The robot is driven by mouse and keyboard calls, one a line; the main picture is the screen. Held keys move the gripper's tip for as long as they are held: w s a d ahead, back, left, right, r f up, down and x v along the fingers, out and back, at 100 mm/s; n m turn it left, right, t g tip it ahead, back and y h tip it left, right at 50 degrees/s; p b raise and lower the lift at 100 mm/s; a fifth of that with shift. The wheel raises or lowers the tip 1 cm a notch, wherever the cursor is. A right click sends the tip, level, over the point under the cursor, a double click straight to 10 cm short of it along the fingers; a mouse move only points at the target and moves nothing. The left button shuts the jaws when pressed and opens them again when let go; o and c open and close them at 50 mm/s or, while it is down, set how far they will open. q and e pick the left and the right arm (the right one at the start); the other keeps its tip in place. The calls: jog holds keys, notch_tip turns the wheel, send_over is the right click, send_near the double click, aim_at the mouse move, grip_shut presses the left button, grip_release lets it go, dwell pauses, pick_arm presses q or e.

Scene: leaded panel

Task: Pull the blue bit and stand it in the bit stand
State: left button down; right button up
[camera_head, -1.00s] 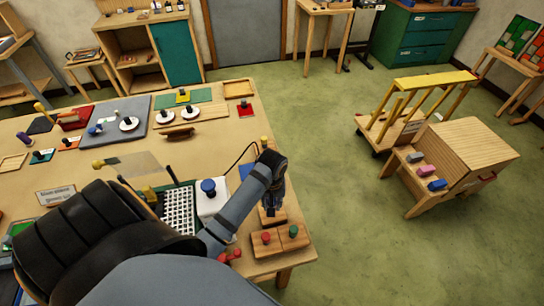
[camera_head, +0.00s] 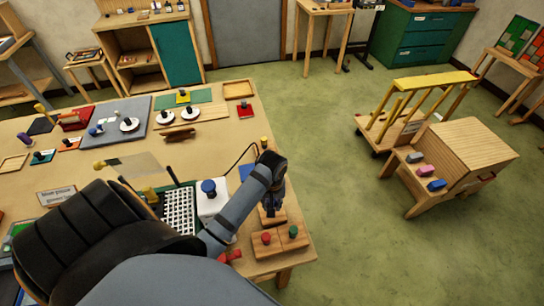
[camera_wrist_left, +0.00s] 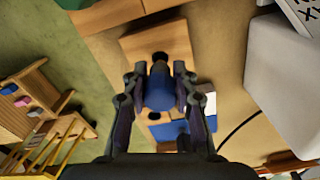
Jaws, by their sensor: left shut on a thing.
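My left gripper (camera_wrist_left: 160,78) is shut on the blue bit (camera_wrist_left: 159,91), which sits between its two fingers in the left wrist view. A wooden block (camera_wrist_left: 175,40) with a dark round spot lies just beyond the fingertips; it looks like the bit stand, but I cannot be sure. In the head view my left gripper (camera_head: 270,207) points down over this block near the table's right edge, and the bit is hidden there. I cannot tell whether the bit's lower end touches the block. My right gripper is not in view.
Wooden blocks with a red knob (camera_head: 266,238) and a green knob (camera_head: 293,231) stand close in front of the gripper. A white box with a blue knob (camera_head: 208,187) is to its left. A dark cable loops nearby. Open floor (camera_head: 350,240) lies right of the table.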

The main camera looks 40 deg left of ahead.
pick_arm(q)
jog(key=shift+f, duration=1.6)
jog(key=c, duration=1)
grip_release()
jog(key=shift+r, duration=0.1)
notch_tip(320, 180, up, 7)
jog(key=shift+r, duration=0.2)
jog(key=shift+f, duration=0.1)
